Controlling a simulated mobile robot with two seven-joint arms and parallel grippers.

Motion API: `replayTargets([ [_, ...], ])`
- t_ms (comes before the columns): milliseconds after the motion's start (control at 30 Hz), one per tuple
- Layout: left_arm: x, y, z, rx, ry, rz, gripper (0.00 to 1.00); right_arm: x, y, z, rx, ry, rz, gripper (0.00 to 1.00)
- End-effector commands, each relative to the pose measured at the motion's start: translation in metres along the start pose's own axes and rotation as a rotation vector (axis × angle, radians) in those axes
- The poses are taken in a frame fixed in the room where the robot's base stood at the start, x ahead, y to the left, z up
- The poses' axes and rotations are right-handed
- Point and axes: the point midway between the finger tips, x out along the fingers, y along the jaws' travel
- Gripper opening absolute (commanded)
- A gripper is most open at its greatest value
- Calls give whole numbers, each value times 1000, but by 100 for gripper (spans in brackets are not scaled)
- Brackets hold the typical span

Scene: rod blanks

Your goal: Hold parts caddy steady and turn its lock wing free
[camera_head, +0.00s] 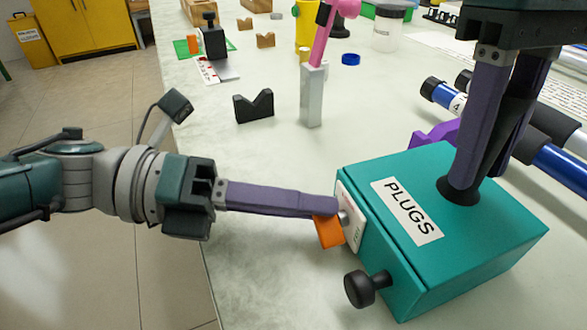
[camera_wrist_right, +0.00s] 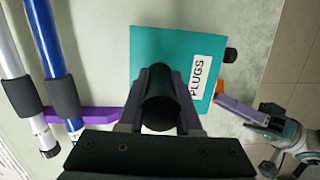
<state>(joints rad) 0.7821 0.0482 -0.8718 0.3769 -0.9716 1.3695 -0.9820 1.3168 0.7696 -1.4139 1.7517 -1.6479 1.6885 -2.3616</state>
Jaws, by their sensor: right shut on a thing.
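The parts caddy (camera_head: 460,250) is a teal box labelled PLUGS, standing on the bench at the lower right. My right gripper (camera_head: 465,185) comes down from above and is shut on the black handle (camera_wrist_right: 158,108) on its top. An orange lock wing (camera_head: 328,232) sits on a white plate (camera_head: 352,222) on the caddy's left face. My left gripper (camera_head: 334,208) reaches in from the left with its fingertips at the wing. Its fingers overlap in the head view, so their gap is hidden. The wing also shows in the right wrist view (camera_wrist_right: 219,87).
A black knob (camera_head: 366,288) sticks out of the caddy's front left side. Blue and white rods (camera_head: 445,97) rest in a purple holder (camera_head: 432,135) behind it. A black V-block (camera_head: 253,106) and a grey post (camera_head: 312,95) stand further back. The bench left of the caddy is clear.

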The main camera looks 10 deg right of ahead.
Motion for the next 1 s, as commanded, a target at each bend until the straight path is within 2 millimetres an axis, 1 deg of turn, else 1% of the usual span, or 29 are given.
replayTargets([
  [33,0,0,0,0,0,0,24,-1,0,0,0,2,-1,0],
  [200,0,0,0,0,-2,-1,43,0,0,0,0,1,0,0],
  [433,0,0,1,1,-2,-1,44,0,0,0,0,1,0,0],
  [500,-4,0,1,1,-3,0,44,0,0,0,0,0,0,0],
  [567,-10,0,1,1,-4,1,44,0,0,0,0,0,0,0],
  [833,-56,0,1,0,-4,2,44,0,0,0,0,0,0,0],
  [900,-65,0,1,0,-3,2,44,0,0,0,0,0,0,0],
  [1000,-73,0,0,-1,-3,1,44,0,0,0,0,0,0,0],
])
